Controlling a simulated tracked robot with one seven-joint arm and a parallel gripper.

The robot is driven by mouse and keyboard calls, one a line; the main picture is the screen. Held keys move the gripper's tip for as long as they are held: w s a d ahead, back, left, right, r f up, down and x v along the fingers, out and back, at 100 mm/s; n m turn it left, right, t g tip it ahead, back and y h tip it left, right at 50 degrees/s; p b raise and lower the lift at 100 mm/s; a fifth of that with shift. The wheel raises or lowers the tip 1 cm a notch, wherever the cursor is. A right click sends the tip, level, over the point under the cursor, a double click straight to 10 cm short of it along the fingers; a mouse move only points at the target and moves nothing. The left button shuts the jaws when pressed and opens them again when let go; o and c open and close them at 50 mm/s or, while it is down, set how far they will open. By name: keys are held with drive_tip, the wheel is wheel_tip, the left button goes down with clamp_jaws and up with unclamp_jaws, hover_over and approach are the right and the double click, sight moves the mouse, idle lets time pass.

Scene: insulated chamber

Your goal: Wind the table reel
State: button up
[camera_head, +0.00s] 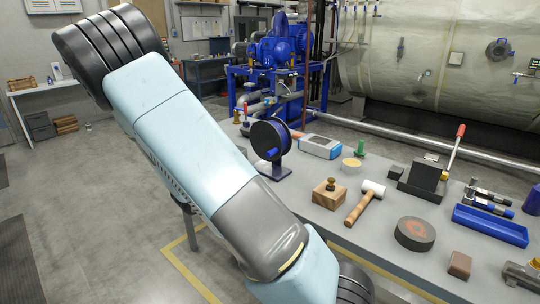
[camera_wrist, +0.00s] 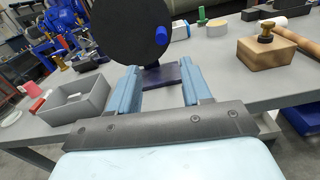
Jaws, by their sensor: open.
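The table reel, a dark upright disc (camera_head: 265,142) with a blue crank knob (camera_head: 272,153) on its face, stands on a purple base near the table's left edge. In the wrist view the disc (camera_wrist: 122,28) fills the top, cut off by the frame, with the blue knob (camera_wrist: 160,36) at its right side and its base (camera_wrist: 160,76) below. My gripper (camera_wrist: 158,82) is open and empty, its two light-blue fingers apart and pointing at the reel's base, below the knob. I cannot tell the exact gap to the reel. My gripper does not show in the head view.
The grey table (camera_head: 310,208) also holds a wooden block with a brass knob (camera_head: 329,193), a mallet (camera_head: 366,203), a round dark disc (camera_head: 415,233), a blue tray (camera_head: 490,225) and a lever device (camera_head: 430,175). A grey open bin (camera_wrist: 75,103) is left of my gripper in the wrist view.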

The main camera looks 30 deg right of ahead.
sight(268, 153)
drive_tip(key=x, duration=1.3)
drive_tip(key=shift+d, duration=0.2)
drive_tip(key=c, duration=0.9)
clamp_jaws()
drive_tip(key=shift+w, duration=0.1)
